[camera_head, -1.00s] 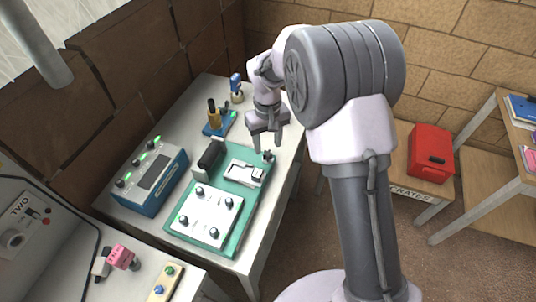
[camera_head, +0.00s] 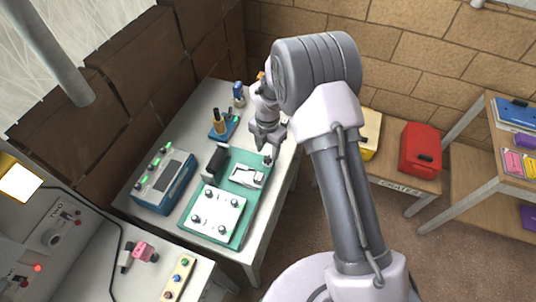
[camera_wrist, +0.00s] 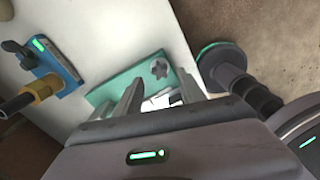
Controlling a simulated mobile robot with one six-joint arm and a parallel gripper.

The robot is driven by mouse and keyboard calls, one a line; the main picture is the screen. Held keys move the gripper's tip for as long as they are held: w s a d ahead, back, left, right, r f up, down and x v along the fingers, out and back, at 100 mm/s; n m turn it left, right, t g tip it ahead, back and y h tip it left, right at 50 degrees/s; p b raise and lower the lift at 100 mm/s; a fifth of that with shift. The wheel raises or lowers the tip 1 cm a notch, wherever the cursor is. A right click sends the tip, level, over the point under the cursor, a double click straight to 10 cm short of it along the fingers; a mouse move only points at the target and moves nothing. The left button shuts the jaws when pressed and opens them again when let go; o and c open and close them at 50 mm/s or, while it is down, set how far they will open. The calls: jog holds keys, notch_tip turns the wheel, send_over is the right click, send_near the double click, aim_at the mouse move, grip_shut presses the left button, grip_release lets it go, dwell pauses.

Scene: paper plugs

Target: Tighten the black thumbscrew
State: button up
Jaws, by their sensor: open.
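The black thumbscrew (camera_head: 267,160) is a small dark knob at the far right corner of the green board (camera_head: 228,232). In the wrist view it looks like a dark grey star-shaped knob (camera_wrist: 159,68) on the board's teal corner. My gripper (camera_head: 268,146) is just above and beyond it in the head view. In the wrist view my gripper's two fingers (camera_wrist: 160,88) are apart with nothing held between them, and the thumbscrew shows past and between the tips. The gap between fingertips and thumbscrew is hard to judge.
The board also carries a white panel with several knobs (camera_head: 217,212), a black upright block (camera_head: 215,161) and a white clamp-like part (camera_head: 247,175). A blue meter box (camera_head: 165,182) stands left. A blue base with a yellow post (camera_head: 220,127) and a blue-topped device (camera_head: 238,94) stand behind.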

aim_at(268, 158)
jog(key=shift+f+b, duration=1.4)
jog(key=shift+f, duration=0.65)
grip_shut()
